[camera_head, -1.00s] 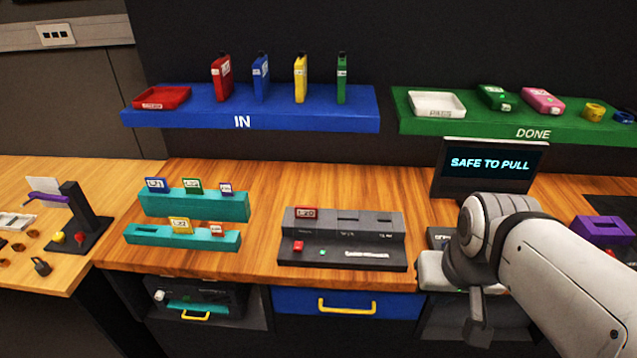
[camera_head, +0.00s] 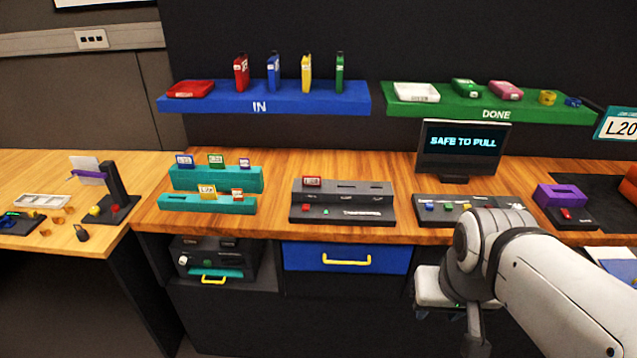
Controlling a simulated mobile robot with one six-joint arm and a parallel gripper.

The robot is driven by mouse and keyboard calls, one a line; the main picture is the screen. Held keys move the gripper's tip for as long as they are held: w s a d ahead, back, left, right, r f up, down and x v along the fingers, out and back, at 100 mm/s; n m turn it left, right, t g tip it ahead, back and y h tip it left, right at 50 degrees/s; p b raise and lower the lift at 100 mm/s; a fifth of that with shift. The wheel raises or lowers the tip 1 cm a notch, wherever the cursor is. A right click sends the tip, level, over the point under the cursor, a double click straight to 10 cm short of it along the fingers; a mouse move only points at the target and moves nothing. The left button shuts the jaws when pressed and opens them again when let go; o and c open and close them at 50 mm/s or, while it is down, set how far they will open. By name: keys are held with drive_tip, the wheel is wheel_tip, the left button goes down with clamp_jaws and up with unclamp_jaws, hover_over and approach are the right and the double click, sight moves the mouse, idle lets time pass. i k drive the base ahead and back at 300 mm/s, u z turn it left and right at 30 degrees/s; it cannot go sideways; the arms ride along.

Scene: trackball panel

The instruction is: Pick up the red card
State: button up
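A small red card (camera_head: 312,182) with a pale label stands upright in the left slot of a dark grey slotted block (camera_head: 342,214) on the wooden bench. A smaller orange-red card (camera_head: 237,194) stands in the lower teal rack (camera_head: 185,203). My gripper (camera_head: 450,308) is low at the right, in front of the bench, below and to the right of the red card and well apart from it. My arm hides most of it, so its fingers do not show clearly. I see nothing held in it.
A screen (camera_head: 463,141) reads "SAFE TO PULL". A dark panel with coloured buttons (camera_head: 466,205) lies right of the slotted block. The blue IN shelf (camera_head: 300,105) and green DONE shelf (camera_head: 540,115) hang above. A blue drawer (camera_head: 300,257) is below. Bare wood surrounds the block.

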sight(308, 180)
drive_tip(key=z, duration=0.2)
drive_tip(key=k, duration=0.35)
drive_tip(key=u, duration=1.1)
drive_tip(key=i, duration=1.8)
drive_tip(key=z, duration=0.3)
